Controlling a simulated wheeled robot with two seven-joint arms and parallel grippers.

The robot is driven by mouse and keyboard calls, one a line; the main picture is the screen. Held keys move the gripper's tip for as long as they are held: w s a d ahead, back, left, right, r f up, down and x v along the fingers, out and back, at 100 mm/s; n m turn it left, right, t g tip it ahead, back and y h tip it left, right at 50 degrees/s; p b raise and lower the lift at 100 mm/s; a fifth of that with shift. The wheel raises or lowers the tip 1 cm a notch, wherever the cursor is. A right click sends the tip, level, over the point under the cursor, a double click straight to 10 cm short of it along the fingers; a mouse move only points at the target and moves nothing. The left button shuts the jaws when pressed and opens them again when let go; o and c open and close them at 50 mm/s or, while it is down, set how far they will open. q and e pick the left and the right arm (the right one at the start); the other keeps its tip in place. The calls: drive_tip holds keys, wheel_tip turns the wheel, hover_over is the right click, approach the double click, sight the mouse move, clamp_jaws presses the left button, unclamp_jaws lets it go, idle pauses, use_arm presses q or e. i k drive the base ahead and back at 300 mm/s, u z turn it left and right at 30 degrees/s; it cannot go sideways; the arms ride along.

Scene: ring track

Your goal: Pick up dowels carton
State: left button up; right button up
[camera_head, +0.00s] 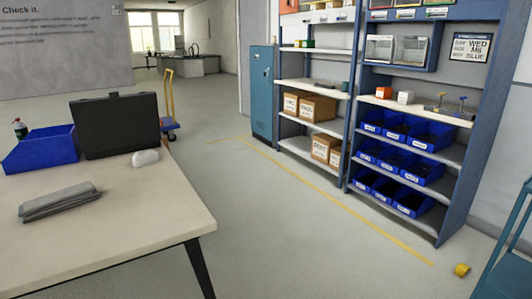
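Brown cardboard cartons with white labels stand on the shelving unit at the centre right. On one shelf there is a smaller carton (290,104) and a larger one (318,109) beside it. On the shelf below sit a carton (320,149) and another close to its right (335,157). The label print is too small to read, so I cannot tell which is the dowels carton. Neither of my grippers is in view.
A table (130,215) at left holds a black case (117,125), a blue bin (42,149) and a grey folded item (60,201). Right of the cartons, shelves hold several blue bins (415,168). A yellow tape roll (461,270) lies on the floor. Floor before the shelves is clear.

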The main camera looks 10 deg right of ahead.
sight(382, 93)
drive_tip(key=z, duration=1.15)
drive_tip(key=i, duration=1.3)
drive_tip(key=z, duration=0.65)
drive_tip(key=i, duration=2.5)
drive_tip(key=u, duration=0.65)
drive_tip(key=i, duration=0.35)
drive_tip(key=u, duration=0.25)
